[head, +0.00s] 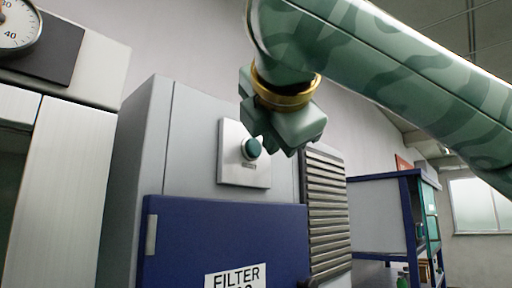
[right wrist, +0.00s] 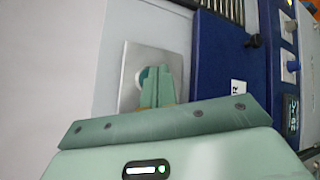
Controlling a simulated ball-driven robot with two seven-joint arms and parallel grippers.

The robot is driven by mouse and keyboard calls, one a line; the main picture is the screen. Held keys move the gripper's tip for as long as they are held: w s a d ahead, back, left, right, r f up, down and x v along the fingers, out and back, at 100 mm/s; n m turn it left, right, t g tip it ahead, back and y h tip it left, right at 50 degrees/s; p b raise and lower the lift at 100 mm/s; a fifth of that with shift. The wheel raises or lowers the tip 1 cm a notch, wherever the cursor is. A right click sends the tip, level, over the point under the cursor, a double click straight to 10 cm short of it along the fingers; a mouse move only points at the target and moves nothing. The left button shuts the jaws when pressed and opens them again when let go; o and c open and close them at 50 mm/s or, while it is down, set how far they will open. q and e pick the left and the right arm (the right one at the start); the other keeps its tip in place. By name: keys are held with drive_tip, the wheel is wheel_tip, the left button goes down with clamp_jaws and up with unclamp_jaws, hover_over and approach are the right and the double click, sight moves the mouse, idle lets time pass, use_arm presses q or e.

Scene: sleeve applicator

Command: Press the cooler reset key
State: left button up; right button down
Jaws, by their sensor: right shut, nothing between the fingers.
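The reset key is a round teal button (head: 251,148) in a pale ring on a square grey plate (head: 233,174), on the front of the grey cabinet. A small label sits under it. My right gripper (head: 270,138) is shut and empty, just above and to the right of the button in the head view. In the right wrist view the closed fingers (right wrist: 160,82) overlap the button (right wrist: 146,78) and hide part of it. I cannot tell whether they touch it. My left gripper is out of view.
A blue panel (head: 230,230) with a FILTER label lies below the plate. Slatted grey louvres (head: 325,210) are to its right. A round dial (head: 16,25) tops a pale cabinet at left. A blue-framed shelf unit (head: 410,190) stands further right.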

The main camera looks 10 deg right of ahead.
drive_tip(key=shift+w, duration=0.1)
drive_tip(key=shift+w+a, duration=0.25)
drive_tip(key=shift+a, duration=0.05)
drive_tip(key=shift+w+a+p, duration=0.2)
drive_tip(key=shift+w+p, duration=0.1)
drive_tip(key=shift+p, duration=0.1)
idle(0.7)
drive_tip(key=shift+s+d, duration=0.1)
idle(0.3)
drive_tip(key=shift+s+d+b, duration=0.4)
drive_tip(key=shift+s+b, duration=0.15)
drive_tip(key=shift+b, duration=0.1)
